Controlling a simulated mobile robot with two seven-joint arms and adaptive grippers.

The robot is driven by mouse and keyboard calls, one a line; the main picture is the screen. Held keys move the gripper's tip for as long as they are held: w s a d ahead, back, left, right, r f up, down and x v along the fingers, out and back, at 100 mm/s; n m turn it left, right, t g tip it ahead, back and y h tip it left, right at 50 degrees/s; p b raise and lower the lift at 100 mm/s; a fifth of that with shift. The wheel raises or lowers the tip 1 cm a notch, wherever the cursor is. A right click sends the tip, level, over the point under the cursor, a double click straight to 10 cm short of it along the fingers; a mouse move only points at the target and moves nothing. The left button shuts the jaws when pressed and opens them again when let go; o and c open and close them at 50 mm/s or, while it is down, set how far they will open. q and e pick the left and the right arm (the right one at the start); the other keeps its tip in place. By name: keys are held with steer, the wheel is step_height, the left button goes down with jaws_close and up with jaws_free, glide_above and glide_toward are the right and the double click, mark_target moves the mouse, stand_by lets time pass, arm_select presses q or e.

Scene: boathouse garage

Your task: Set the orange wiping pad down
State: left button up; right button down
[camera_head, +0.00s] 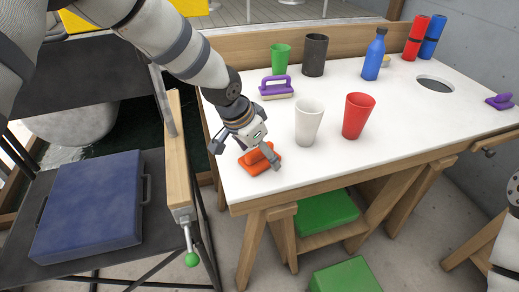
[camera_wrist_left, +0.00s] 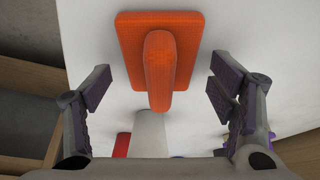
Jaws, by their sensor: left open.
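The orange wiping pad (camera_head: 256,161) lies on the white tabletop (camera_head: 350,183) near its front left corner. In the left wrist view the pad (camera_wrist_left: 184,62) shows as a flat orange block with a raised orange handle. My left gripper (camera_head: 244,158) is open above the pad. In the left wrist view its fingers (camera_wrist_left: 160,88) stand wide apart, one on each side of the handle, and do not touch it. My right gripper is not in view; a piece of my right arm shows at the right edge.
A white cup (camera_head: 309,122) and a red cup (camera_head: 357,116) stand right of the pad. Behind are a purple-handled pad (camera_head: 276,88), a green cup (camera_head: 280,58), a dark cup (camera_head: 314,55) and a blue bottle (camera_head: 375,55). A round hole (camera_head: 435,84) is at right.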

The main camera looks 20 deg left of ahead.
arm_select(q)
steer(key=v, duration=1.2)
steer(key=shift+f, duration=0.1)
steer(key=shift+c, duration=0.2)
jaws_close()
stand_by(0.5)
